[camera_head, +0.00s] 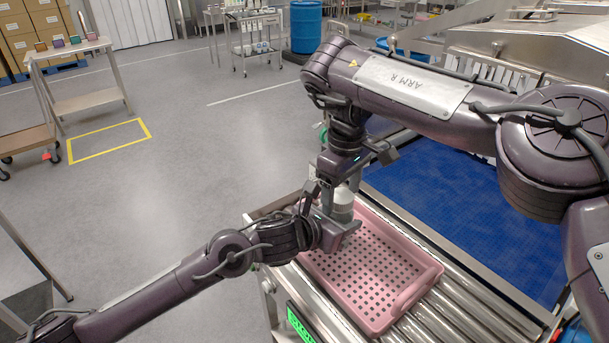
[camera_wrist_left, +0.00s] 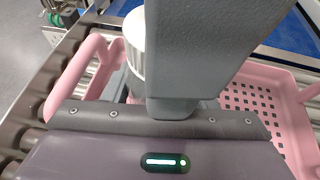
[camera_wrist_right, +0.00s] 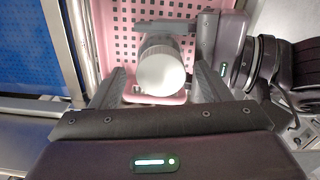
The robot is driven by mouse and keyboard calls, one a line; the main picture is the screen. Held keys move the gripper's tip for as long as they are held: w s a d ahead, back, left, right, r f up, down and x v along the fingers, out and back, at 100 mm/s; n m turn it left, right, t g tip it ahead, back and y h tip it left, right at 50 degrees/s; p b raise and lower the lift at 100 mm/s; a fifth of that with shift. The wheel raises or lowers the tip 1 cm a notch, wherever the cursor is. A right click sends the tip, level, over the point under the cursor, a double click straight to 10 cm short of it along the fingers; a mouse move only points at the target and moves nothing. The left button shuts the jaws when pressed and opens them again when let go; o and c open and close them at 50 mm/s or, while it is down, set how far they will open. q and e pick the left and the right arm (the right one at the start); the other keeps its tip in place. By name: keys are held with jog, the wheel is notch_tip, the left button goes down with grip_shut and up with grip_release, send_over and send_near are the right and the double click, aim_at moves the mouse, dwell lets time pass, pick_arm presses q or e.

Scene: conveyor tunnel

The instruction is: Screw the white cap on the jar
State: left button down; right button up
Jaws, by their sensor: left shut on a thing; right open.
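The white cap (camera_head: 344,195) sits over the mouth of the jar (camera_head: 341,212); I cannot tell how tightly it is seated. The round top of the cap (camera_wrist_right: 161,76) faces my right wrist camera, and its ribbed side (camera_wrist_left: 136,64) shows in the left wrist view. My left gripper (camera_head: 340,236) is shut on the jar, holding it above the pink crate. The jar's lower part is mostly hidden by the left finger. My right gripper (camera_wrist_right: 162,88) points down from above, open, with one finger on each side of the cap and gaps visible.
The pink perforated crate (camera_head: 402,302) lies below on the metal rollers (camera_head: 452,308), looking empty. A blue conveyor belt (camera_head: 465,210) runs behind it. A green display (camera_head: 300,322) is on the front edge. Both arms crowd the space above the crate's left end.

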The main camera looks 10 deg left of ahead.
jog(key=n, duration=0.6)
jog(key=shift+n, duration=0.3)
jog(key=n, duration=1.9)
jog(key=shift+r+n, duration=0.1)
jog(key=shift+n, duration=0.2)
jog(key=n, duration=1.2)
jog(key=shift+n, duration=0.4)
jog(key=n, duration=1.2)
jog(key=shift+n, duration=0.5)
notch_tip(320, 180, up, 8)
jog(key=shift+f, duration=0.1)
pick_arm(q)
jog(key=shift+r, duration=0.1)
pick_arm(e)
jog(key=s+a+m+y, duration=0.4)
jog(key=a+m, duration=0.3)
jog(key=a, duration=0.3)
jog(key=shift+s+f, duration=0.25)
jog(key=shift+f, duration=0.1)
